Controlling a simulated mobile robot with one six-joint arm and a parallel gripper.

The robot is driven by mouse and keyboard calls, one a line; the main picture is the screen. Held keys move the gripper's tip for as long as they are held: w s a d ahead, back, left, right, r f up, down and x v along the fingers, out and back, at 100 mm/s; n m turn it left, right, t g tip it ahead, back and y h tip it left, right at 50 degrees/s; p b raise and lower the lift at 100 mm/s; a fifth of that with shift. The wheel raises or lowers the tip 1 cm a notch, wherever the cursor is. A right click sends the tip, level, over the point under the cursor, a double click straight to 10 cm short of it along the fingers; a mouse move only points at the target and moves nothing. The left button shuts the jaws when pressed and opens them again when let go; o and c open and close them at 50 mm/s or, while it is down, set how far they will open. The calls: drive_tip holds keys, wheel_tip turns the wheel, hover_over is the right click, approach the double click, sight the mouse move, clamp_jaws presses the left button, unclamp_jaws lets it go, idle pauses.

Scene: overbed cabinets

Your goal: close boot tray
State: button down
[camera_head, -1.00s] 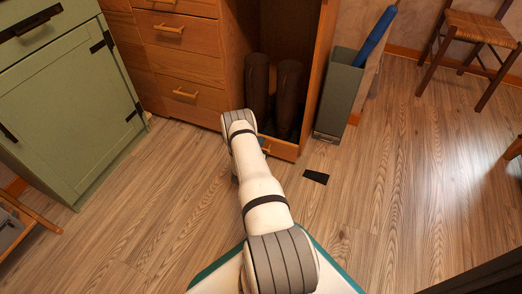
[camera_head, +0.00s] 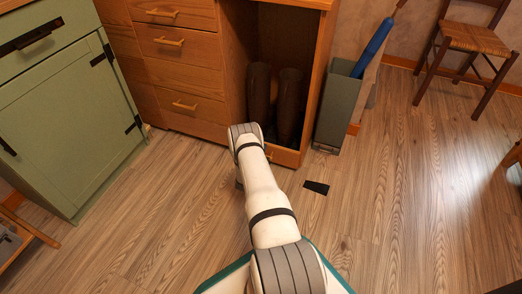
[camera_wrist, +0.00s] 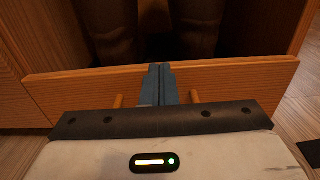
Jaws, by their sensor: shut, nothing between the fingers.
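The boot tray (camera_head: 287,157) is a low wooden drawer at the foot of the tall open cabinet bay. Its front panel (camera_wrist: 237,78) spans the wrist view, with parts of a wooden handle (camera_wrist: 117,101) showing beside my fingers. Dark brown boots (camera_head: 289,100) stand upright behind the panel; they also show in the wrist view (camera_wrist: 196,25). My gripper (camera_wrist: 160,70) is shut and empty, its fingertips at the middle of the panel's top edge. I cannot tell whether they touch it. In the head view my arm hides the gripper and part of the tray.
The wooden cabinet has drawers (camera_head: 182,62) left of the bay. A grey-green bin (camera_head: 339,108) with a blue item stands close on its right. A green cabinet (camera_head: 62,125) is at the left and a chair (camera_head: 470,40) at the far right. Floor at right is mostly clear.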

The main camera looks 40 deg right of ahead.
drive_tip(key=p+v, duration=0.5)
drive_tip(key=v, duration=0.9)
wheel_tip(320, 180, up, 15)
drive_tip(key=w+d+m+g+h+p, duration=0.2)
drive_tip(key=m+g+p, duration=0.1)
drive_tip(key=m+p, duration=0.15)
drive_tip(key=s+a+r+m+g+y+p, duration=0.1)
drive_tip(key=s+r+m+g+p, duration=0.35)
drive_tip(key=r, duration=1.25)
drive_tip(key=s+a+r+m+g+y+p, duration=0.15)
drive_tip(key=r+m+g+p, duration=0.45)
drive_tip(key=r, duration=1.1)
drive_tip(key=s+a+r+m+t+y+p, duration=0.2)
drive_tip(key=s+a+r+p, duration=0.4)
drive_tip(key=r, duration=0.7)
drive_tip(key=s+a+r+m+t+y+p, duration=0.2)
drive_tip(key=s+a+r+m+y+p, duration=0.2)
drive_tip(key=s+a+r+y+p, duration=0.3)
drive_tip(key=s+a+r+m+t+y+p, duration=0.2)
drive_tip(key=s+a+r+y+p, duration=0.3)
drive_tip(key=a+r, duration=0.6)
drive_tip(key=s+r+m+p, duration=0.1)
drive_tip(key=s+r+p, duration=0.1)
drive_tip(key=r, duration=0.5)
drive_tip(key=shift+s+r+m, duration=0.35)
drive_tip(key=shift+s+m, duration=0.05)
drive_tip(key=shift+s, duration=0.5)
drive_tip(key=shift+y, duration=0.25)
